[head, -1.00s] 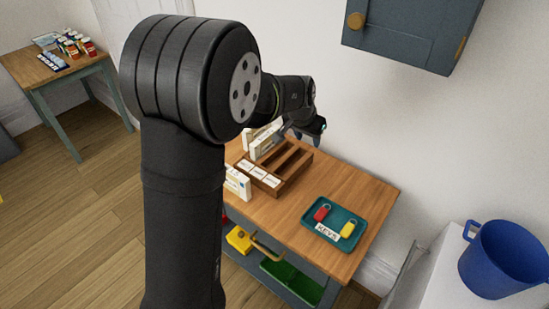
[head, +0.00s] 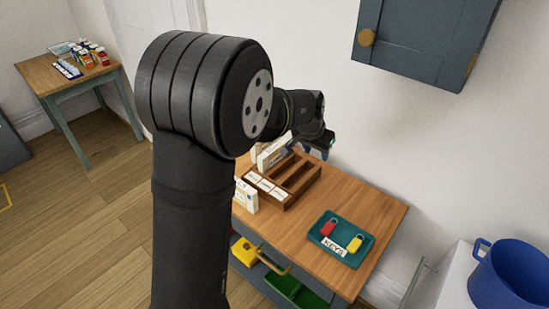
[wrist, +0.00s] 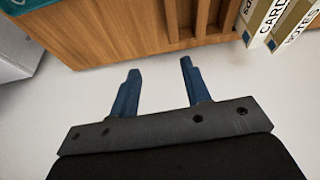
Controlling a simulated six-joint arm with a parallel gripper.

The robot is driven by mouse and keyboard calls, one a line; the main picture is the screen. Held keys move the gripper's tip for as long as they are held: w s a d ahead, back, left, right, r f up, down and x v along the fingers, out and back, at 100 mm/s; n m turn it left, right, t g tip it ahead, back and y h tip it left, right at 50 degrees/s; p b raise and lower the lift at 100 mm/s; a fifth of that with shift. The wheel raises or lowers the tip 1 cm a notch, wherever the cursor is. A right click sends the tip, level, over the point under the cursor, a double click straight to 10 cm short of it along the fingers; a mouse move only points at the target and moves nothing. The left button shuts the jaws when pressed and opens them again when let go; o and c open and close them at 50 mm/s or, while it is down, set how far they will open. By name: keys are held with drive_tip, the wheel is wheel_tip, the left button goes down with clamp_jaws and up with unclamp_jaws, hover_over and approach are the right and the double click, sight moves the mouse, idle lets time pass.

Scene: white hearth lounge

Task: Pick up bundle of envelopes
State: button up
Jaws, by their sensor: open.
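Cream, block-like bundles stand at the wooden sorter (head: 290,200); I take these for the envelopes. In the head view one pale bundle (head: 271,153) is at its back end and another (head: 246,197) at its near left side, partly behind my arm. In the wrist view two upright bundles show at the top right, lettered like CARDS (wrist: 262,22) and NOTES (wrist: 292,24). My gripper (wrist: 160,69) is open, with nothing between its blue fingers. It is apart from the bundles, near the table's back edge by the white wall.
The wooden table (head: 370,203) also bears a teal tray (head: 341,239) with a red and a yellow padlock and a KEYS label. A blue bucket (head: 512,275) stands at the right. A wall cabinet (head: 415,40) hangs above. Another small table (head: 50,77) is far left.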

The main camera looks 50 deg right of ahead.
drive_tip(key=shift+o, duration=0.5)
approach(273, 148)
drive_tip(key=shift+m, duration=0.4)
drive_tip(key=x, duration=1.1)
drive_tip(key=shift+f, duration=0.15)
drive_tip(key=shift+f, duration=0.25)
idle(0.4)
clamp_jaws()
